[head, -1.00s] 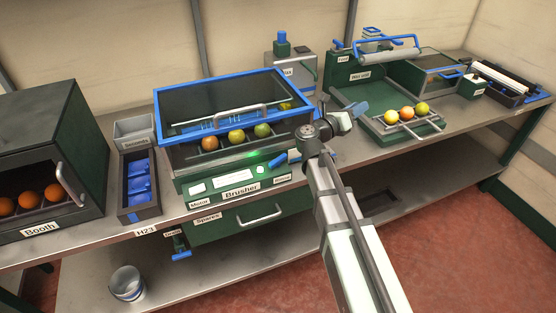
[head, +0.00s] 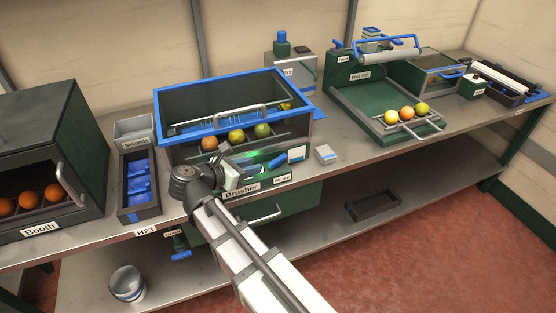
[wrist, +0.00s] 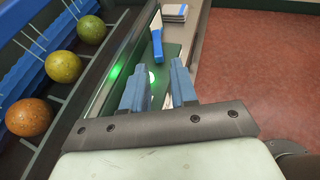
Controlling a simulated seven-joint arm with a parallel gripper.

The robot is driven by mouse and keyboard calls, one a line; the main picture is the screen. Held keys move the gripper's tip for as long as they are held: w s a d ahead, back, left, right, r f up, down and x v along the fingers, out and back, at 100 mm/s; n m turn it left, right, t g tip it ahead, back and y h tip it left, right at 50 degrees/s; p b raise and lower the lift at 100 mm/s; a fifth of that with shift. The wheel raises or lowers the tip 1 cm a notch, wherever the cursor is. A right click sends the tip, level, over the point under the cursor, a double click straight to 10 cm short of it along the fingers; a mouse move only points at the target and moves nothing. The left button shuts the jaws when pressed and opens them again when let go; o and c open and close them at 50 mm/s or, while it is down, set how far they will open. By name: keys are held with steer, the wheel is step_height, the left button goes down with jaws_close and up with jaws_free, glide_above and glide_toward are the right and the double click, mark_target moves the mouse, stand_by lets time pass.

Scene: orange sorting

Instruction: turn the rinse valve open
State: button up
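The rinse valve appears to be the blue lever (head: 278,160) at the right end of the brusher's front panel, above a small label too blurred to read surely. In the wrist view a blue lever (wrist: 157,46) lies beyond my fingertips, lengthwise along the panel. My gripper (head: 248,168) is over the middle of the panel, left of the lever. In the wrist view my gripper (wrist: 159,85) has its two blue fingers apart with nothing held. A pale round button (wrist: 151,77) shows between them, and the lever is apart from both fingers.
The brusher (head: 300,112) has a blue-framed lid and several fruits inside. A green light (wrist: 115,72) glows left of my fingers. A pale stack (head: 326,154) lies right of the panel. The bench's front edge is close, with red floor (wrist: 265,55) beyond.

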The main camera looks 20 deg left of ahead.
mark_target(275, 160)
steer(key=x, duration=1.3)
steer(key=shift+a+f, duration=0.3)
steer(key=shift+a, duration=0.05)
jaws_close()
